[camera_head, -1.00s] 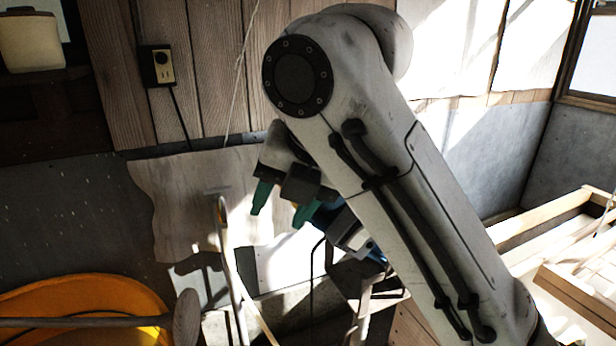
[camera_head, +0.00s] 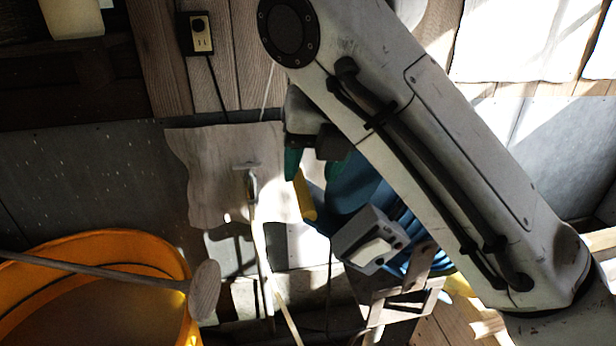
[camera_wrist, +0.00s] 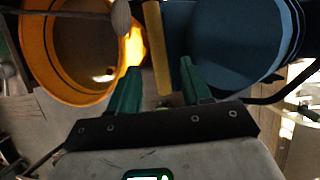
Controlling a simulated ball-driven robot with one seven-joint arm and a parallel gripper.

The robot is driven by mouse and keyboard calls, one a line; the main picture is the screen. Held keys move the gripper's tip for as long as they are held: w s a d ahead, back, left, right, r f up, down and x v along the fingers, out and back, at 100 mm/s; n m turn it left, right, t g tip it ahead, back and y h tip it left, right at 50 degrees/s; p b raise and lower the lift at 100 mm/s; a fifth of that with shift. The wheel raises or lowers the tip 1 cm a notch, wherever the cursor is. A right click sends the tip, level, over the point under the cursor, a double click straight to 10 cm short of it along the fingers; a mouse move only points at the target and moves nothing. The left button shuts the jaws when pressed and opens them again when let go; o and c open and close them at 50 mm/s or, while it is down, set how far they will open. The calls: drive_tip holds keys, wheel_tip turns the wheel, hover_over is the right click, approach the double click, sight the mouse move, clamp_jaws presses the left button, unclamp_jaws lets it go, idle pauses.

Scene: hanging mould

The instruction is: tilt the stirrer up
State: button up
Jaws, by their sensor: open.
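A wooden paddle, probably the stirrer (camera_head: 204,290), lies across the orange tub (camera_head: 100,240), its long handle running to the left edge and its rounded end over the right rim. The rounded end also shows in the wrist view (camera_wrist: 121,18). My gripper (camera_wrist: 160,68) has two green fingers, spread apart with nothing held between them. A yellow bar (camera_wrist: 157,48) stands just beyond the fingertips, in the gap between them in the wrist view; it also shows in the head view (camera_head: 304,196). The paddle's end is beyond and left of the fingers. My arm hides part of the head view.
A large blue round container (camera_wrist: 235,40) is close to the right finger; its side also shows in the head view (camera_head: 358,185). A grey box (camera_head: 370,240) and a wooden stand (camera_head: 405,300) are below my arm. A pale sheet (camera_head: 215,185) is at the back wall.

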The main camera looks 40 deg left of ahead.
sight(303, 188)
drive_tip(key=shift+x, duration=2.2)
drive_tip(key=shift+s, duration=0.1)
clamp_jaws()
drive_tip(key=shift+a, duration=0.1)
